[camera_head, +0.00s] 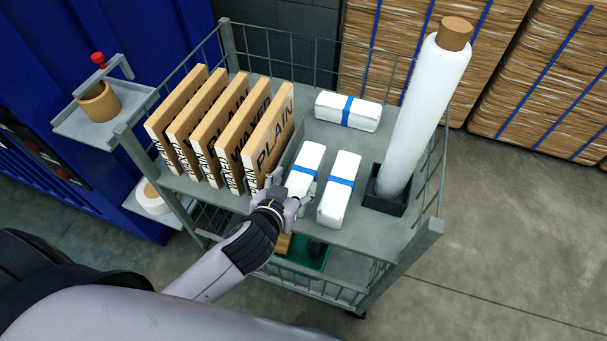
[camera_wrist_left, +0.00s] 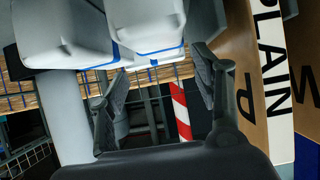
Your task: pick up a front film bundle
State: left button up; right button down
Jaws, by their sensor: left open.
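Two white film bundles with blue bands lie side by side at the front of the cart's top shelf: a left one (camera_head: 307,160) and a right one (camera_head: 340,190). My left gripper (camera_head: 290,184) is at the near end of the left bundle, with its fingers open. In the left wrist view the fingers (camera_wrist_left: 155,82) are spread and empty, with the left bundle (camera_wrist_left: 148,22) just beyond the tips and the right bundle (camera_wrist_left: 62,32) beside it. I cannot tell whether a finger touches it. A third banded bundle (camera_head: 347,111) lies crosswise behind. My right gripper is not in view.
Several upright cardboard sleeves (camera_head: 270,140), marked PLAIN or WAXED, stand close left of my gripper. A tall white film roll (camera_head: 425,110) stands in a dark holder (camera_head: 384,202) at the right. Wire mesh rails (camera_head: 280,50) edge the grey cart shelf (camera_head: 372,236).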

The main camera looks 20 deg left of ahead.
aim_at(303, 171)
pick_arm(q)
jog(key=shift+p+x, duration=0.75)
jog(key=shift+x, duration=3.5)
jog(key=shift+s+f, duration=0.1)
jog(key=shift+c, duration=0.4)
jog(key=c, duration=0.8)
